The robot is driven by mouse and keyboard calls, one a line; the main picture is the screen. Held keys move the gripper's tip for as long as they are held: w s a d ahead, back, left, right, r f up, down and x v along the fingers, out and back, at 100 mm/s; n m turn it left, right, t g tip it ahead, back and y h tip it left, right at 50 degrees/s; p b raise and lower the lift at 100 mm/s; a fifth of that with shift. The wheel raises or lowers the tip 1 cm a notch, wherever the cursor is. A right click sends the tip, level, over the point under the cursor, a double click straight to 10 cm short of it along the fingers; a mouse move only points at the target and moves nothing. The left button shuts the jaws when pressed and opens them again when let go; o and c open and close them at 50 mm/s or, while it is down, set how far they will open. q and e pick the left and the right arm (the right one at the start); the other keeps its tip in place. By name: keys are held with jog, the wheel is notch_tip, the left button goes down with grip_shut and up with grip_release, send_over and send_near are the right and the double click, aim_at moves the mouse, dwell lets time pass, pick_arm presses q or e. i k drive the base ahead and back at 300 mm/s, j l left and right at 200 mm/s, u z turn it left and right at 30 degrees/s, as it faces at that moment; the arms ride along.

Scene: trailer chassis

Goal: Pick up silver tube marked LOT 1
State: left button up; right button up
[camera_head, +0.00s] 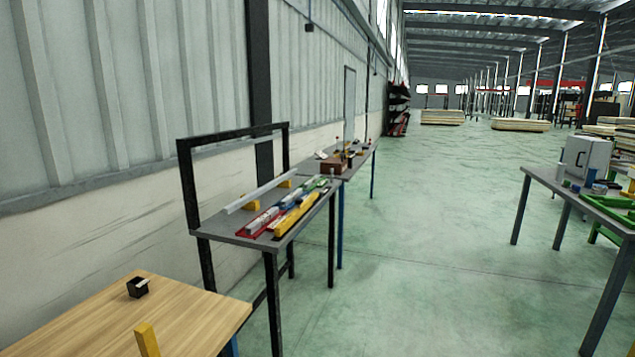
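A long silver tube (262,192) lies across yellow supports (250,205) near the wall side of a grey table (228,232). In front of it are several shorter pieces: a pale piece (262,220) at a red holder, others among blue and green ones, and a long yellow bar (298,214) along the near edge. No LOT 1 marking is readable from here, so I cannot tell which tube bears it. Neither of my grippers is in view.
A wooden table (195,310) at the lower left holds a small black box (138,287) and a yellow post (147,340). Another table (358,160) stands behind the grey one. A table at right holds a white box (586,157) and green frames. The middle floor is clear.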

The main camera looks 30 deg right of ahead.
aim_at(312, 181)
jog(key=i+l+z, duration=0.25)
jog(key=i+l, duration=0.6)
jog(key=l, duration=0.15)
jog(key=i+l+z, duration=0.25)
jog(key=i+l, duration=0.6)
jog(key=i, duration=0.1)
